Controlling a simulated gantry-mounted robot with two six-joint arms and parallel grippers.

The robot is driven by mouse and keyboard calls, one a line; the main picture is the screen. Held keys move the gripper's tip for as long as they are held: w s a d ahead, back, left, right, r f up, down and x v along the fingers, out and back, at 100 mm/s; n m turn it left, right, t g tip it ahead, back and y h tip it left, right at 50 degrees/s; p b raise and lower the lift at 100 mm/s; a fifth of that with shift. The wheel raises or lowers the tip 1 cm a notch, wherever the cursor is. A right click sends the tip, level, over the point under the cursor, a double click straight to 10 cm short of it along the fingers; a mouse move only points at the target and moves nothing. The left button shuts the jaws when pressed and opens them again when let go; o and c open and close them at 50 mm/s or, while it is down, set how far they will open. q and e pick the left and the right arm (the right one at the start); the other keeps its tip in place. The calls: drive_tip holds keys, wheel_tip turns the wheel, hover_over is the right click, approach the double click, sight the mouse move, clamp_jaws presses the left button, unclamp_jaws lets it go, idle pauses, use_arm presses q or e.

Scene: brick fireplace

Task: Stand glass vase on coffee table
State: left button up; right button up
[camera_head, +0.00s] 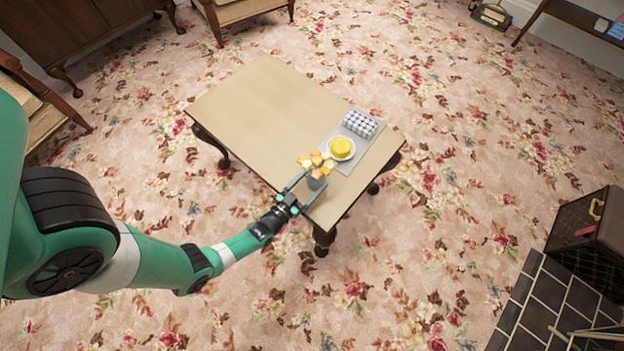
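The glass vase (316,183) is small and grey-blue, with orange and yellow flowers (316,163) in its top. It appears upright at the near right part of the coffee table (262,110). I cannot tell whether its base touches the tabletop. My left gripper (315,180) reaches in from the lower left, its two fingers on either side of the vase. Whether they press on the glass is too small to tell. My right gripper is not in view.
A grey tray or mat (343,164) lies beside the vase, holding a white plate with a yellow item (341,147) and a grey-white bumpy block (360,123). The left and middle tabletop is bare. A dark case (590,235) stands on the floor at right.

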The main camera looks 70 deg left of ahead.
use_arm(q)
drive_tip(key=shift+o, duration=1.1)
drive_tip(key=shift+r, duration=0.2)
drive_tip(key=p+v, duration=0.2)
drive_tip(key=v, duration=1)
